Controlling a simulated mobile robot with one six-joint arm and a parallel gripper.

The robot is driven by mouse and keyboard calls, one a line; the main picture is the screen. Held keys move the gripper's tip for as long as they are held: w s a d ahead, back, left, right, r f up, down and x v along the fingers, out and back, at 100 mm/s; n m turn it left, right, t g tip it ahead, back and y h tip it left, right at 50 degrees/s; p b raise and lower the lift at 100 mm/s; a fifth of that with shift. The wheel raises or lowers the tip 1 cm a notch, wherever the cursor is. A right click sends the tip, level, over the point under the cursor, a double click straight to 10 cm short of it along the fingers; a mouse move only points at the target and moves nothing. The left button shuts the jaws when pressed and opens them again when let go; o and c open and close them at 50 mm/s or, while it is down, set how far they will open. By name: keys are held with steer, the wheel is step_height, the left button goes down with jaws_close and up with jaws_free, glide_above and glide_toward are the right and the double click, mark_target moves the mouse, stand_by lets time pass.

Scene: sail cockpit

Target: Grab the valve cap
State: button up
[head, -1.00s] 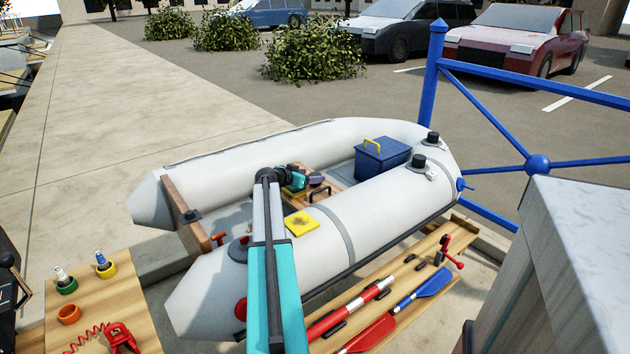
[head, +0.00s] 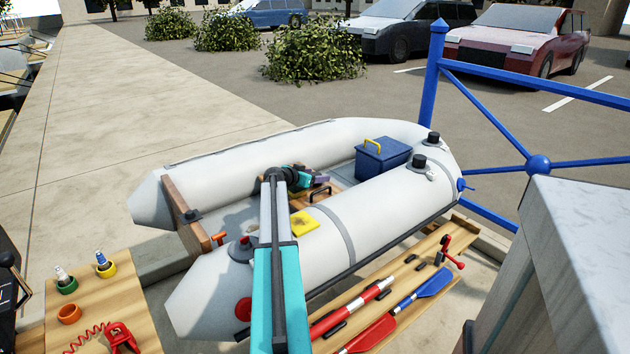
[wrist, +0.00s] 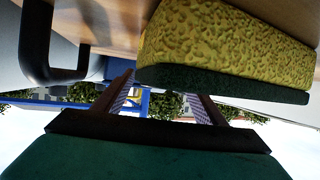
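Several dark caps sit on the grey inflatable dinghy (head: 350,225). I cannot tell which is the valve cap. My gripper (wrist: 160,95) is inside the dinghy, low over the floor, away from these caps. In the wrist view its two fingers stand apart with nothing seen between them. A yellow and green sponge (wrist: 230,45) is close by. My arm partly hides the dinghy's inside.
A black handle (wrist: 50,45) is near the gripper in the wrist view. A blue box (head: 382,160) stands toward the bow. Blue railing (head: 432,90) rises at right. Paddles (head: 420,290) lie on a board in front.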

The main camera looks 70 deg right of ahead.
steer(key=c, duration=0.9)
steer(key=shift+r, duration=0.1)
steer(key=shift+r+p, duration=0.4)
steer(key=shift+r, duration=4.55)
